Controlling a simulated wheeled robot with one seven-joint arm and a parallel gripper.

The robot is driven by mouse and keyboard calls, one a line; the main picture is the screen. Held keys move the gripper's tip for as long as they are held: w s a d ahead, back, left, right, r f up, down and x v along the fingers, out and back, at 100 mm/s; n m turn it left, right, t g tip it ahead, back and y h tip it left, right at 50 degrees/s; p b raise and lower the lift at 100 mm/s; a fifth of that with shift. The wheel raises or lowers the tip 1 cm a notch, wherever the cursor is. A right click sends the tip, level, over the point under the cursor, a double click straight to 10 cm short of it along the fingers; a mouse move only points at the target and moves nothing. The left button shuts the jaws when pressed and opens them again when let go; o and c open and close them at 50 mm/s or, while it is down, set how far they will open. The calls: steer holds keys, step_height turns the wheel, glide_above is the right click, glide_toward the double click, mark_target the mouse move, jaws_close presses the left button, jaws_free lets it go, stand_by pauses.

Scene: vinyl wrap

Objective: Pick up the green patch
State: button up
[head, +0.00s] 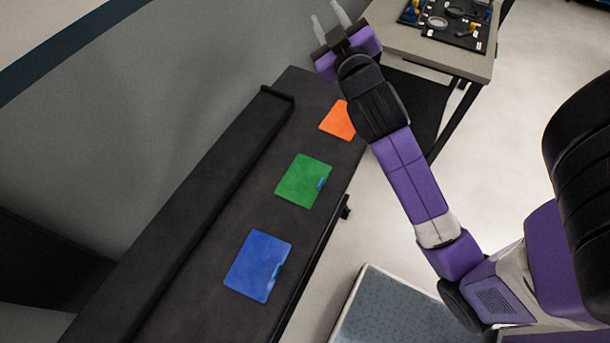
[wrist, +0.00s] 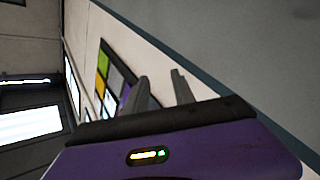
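The green patch (head: 303,181) lies flat on the dark bench top (head: 222,245), between the other two patches, with a small blue tab at its right edge. My gripper (head: 331,22) is raised beyond the far end of the bench in the head view, well away from the green patch. Its two fingers stand apart with nothing between them. In the wrist view the fingers (wrist: 160,88) also show apart and empty, facing the wall. The green patch is not in the wrist view.
An orange patch (head: 338,121), partly hidden by my arm, lies beyond the green one. A blue patch (head: 258,265) lies nearer. A dark raised bar (head: 200,205) runs along the bench's left side. A table with tools (head: 425,47) stands at the back right.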

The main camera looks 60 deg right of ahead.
steer(key=s+d+r+m+g+h, duration=0.2)
steer(key=s+d+r+m+g, duration=0.15)
steer(key=d+m, duration=0.2)
steer(key=s+d+f+m+g+p, duration=0.2)
steer(key=s+d+m+g, duration=0.1)
steer(key=m+g, duration=0.15)
steer(key=m+g+y+p, duration=0.2)
steer(key=m+g+y, duration=0.3)
steer(key=y, duration=1.1)
glide_above(320, 182)
step_height(320, 182, down, 22)
steer(key=shift+s+f, duration=0.1)
steer(key=shift+f, duration=0.15)
step_height(320, 182, down, 7)
steer(key=shift+f+p, duration=0.15)
steer(key=shift+p, duration=0.5)
steer(key=shift+c, duration=0.2)
jaws_close()
